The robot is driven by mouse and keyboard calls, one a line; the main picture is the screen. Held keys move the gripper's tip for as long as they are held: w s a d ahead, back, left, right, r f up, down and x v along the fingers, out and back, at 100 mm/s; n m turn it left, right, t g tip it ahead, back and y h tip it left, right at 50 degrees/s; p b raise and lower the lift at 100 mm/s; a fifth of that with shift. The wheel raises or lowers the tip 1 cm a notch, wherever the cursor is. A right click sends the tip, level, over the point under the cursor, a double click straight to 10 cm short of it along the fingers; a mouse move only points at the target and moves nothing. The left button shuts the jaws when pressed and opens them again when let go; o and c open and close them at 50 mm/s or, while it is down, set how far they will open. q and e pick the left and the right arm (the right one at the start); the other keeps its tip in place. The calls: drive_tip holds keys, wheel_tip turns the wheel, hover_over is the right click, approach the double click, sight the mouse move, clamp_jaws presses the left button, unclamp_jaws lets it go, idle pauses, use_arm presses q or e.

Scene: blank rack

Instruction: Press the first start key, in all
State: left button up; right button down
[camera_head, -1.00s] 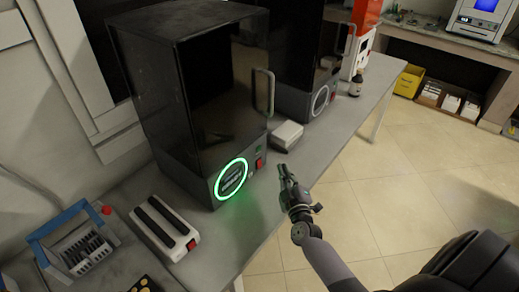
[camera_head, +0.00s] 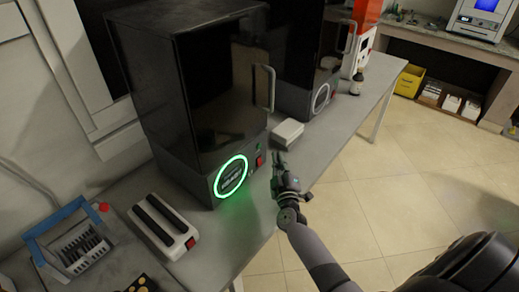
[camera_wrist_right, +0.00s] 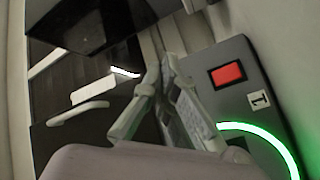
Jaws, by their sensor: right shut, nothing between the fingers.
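The red start key (camera_head: 259,161) sits on the lower front panel of the near dark cabinet (camera_head: 222,80), right of a glowing green ring (camera_head: 231,176). The wrist view shows the red key (camera_wrist_right: 227,74) up close, with a small label "1" (camera_wrist_right: 258,99) between it and the green ring (camera_wrist_right: 285,155). My right gripper (camera_head: 277,160) is shut and empty, just right of the key in the head view. In the wrist view its fingertips (camera_wrist_right: 164,66) are left of the key. I see no contact with the key. My left gripper is not in view.
A white box (camera_head: 287,133) lies on the bench between the near cabinet and a second dark cabinet (camera_head: 300,95). A white device with black slots (camera_head: 163,226) and a blue-framed rack (camera_head: 75,245) stand at the left. Open floor lies right of the bench.

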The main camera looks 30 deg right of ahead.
sight(259, 146)
drive_tip(key=shift+w+a, duration=0.25)
drive_tip(key=shift+w, duration=0.35)
drive_tip(key=shift+w+a, duration=0.25)
drive_tip(key=shift+w, duration=0.35)
drive_tip(key=shift+w+a, duration=0.25)
drive_tip(key=shift+w, duration=0.35)
drive_tip(key=shift+w+a, duration=0.15)
drive_tip(key=shift+w, duration=0.2)
drive_tip(key=shift+w+a, duration=0.15)
drive_tip(key=shift+w, duration=0.25)
idle(0.8)
drive_tip(key=shift+s+r+p, duration=0.1)
drive_tip(key=shift+p, duration=0.2)
drive_tip(key=shift+s+d+p, duration=0.3)
drive_tip(key=shift+s+p, duration=0.15)
drive_tip(key=shift+s, duration=0.25)
